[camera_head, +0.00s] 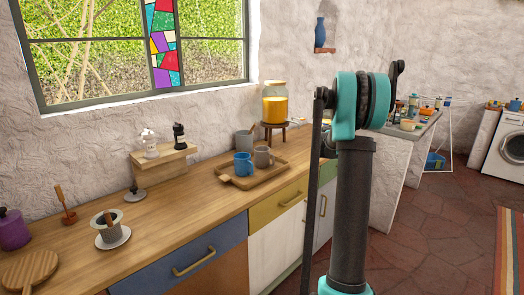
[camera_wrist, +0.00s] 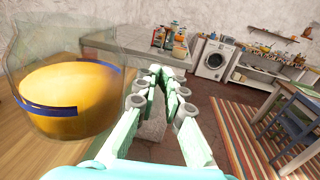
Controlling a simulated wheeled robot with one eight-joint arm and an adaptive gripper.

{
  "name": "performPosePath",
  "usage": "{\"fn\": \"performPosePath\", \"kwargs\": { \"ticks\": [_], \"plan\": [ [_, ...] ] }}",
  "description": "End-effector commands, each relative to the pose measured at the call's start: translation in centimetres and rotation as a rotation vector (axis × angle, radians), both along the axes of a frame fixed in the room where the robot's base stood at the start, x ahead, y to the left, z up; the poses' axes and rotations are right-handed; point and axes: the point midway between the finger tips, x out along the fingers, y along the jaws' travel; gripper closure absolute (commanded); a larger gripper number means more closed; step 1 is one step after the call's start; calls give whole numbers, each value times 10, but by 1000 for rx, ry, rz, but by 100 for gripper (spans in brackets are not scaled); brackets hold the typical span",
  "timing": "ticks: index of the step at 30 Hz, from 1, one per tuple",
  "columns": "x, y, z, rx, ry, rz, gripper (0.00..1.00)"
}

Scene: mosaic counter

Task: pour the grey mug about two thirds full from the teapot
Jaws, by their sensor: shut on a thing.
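The teapot (camera_head: 275,108) is a clear glass vessel holding orange-yellow liquid, at a low wooden stand at the counter's back in the head view. In the wrist view a large glass vessel (camera_wrist: 65,100) with yellow liquid and a blue band fills the left side, close beside my fingers. I take it as the same teapot. My gripper (camera_wrist: 158,80) is shut; the grasped part is not clearly visible. My arm hides my gripper in the head view.
A blue mug (camera_head: 243,164) stands left of the grey mug on the tray. A grey pot (camera_head: 244,141) is behind. The wooden stand (camera_head: 281,126) is near the wall. A wooden riser (camera_head: 163,163) with two small items stands left.

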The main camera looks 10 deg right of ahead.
Motion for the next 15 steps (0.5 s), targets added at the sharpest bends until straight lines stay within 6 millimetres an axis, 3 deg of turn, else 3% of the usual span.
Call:
{"fn": "performPosePath", "kwargs": {
  "ticks": [6,15],
  "plan": [
    [73,41,-16,2,-3,299,100],
    [136,115,-41,5,-7,714,100]
  ]
}}
